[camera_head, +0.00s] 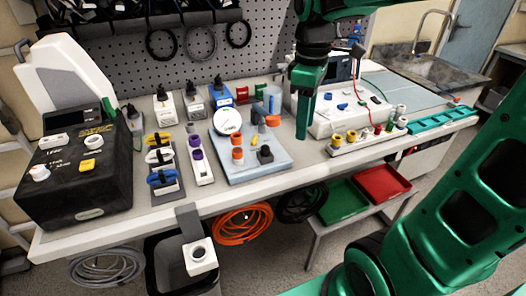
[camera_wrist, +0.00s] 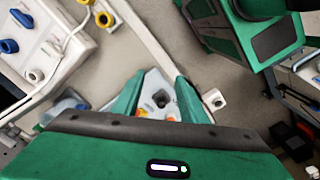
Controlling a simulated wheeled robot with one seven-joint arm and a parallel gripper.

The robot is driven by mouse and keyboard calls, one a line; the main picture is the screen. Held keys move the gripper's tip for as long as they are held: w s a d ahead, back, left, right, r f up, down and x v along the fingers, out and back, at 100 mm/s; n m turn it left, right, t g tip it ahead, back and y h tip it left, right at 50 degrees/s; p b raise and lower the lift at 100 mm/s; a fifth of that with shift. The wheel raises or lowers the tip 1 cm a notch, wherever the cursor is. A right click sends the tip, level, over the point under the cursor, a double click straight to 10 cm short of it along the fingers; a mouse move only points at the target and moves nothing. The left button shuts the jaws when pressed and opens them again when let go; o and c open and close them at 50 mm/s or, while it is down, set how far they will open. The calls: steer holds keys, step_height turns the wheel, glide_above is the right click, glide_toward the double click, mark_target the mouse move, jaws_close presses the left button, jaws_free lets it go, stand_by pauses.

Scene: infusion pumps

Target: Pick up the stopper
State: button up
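No piece is clearly marked as the stopper. A likely one is the black knob-like piece (camera_head: 265,154) at the front right of the pale blue board (camera_head: 240,172). In the wrist view a dark round piece (camera_wrist: 160,98) on a pale board shows between the fingers, probably the same one. Orange caps (camera_head: 237,154) stand beside it on the board. My gripper (camera_head: 302,136) points down, right of and behind the board, above the bench. In the wrist view my gripper (camera_wrist: 155,92) has its two green fingers apart, with nothing held between them.
A white instrument box (camera_head: 335,115) and a rail of coloured caps (camera_head: 365,138) stand to the right. A round gauge (camera_head: 227,121) stands at the board's back. Left are racks with purple (camera_head: 197,154) and blue-yellow pieces (camera_head: 160,160), and a black box (camera_head: 75,170).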

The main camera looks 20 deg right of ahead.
steer(key=w+a+r+n, duration=0.2)
steer(key=w+a+n, duration=0.4)
steer(key=a+n, duration=0.15)
glide_above(265, 146)
steer(key=f, duration=0.3)
steer(key=a+f, duration=0.1)
steer(key=f, duration=0.1)
steer(key=shift+w, duration=0.1)
steer(key=shift+d+f, duration=0.15)
steer(key=shift+f, duration=0.8)
steer(key=shift+d+f, duration=0.2)
steer(key=shift+f, duration=0.7)
steer(key=shift+d+f, duration=0.15)
steer(key=shift+f, duration=0.8)
steer(key=shift+c, duration=0.4)
jaws_close()
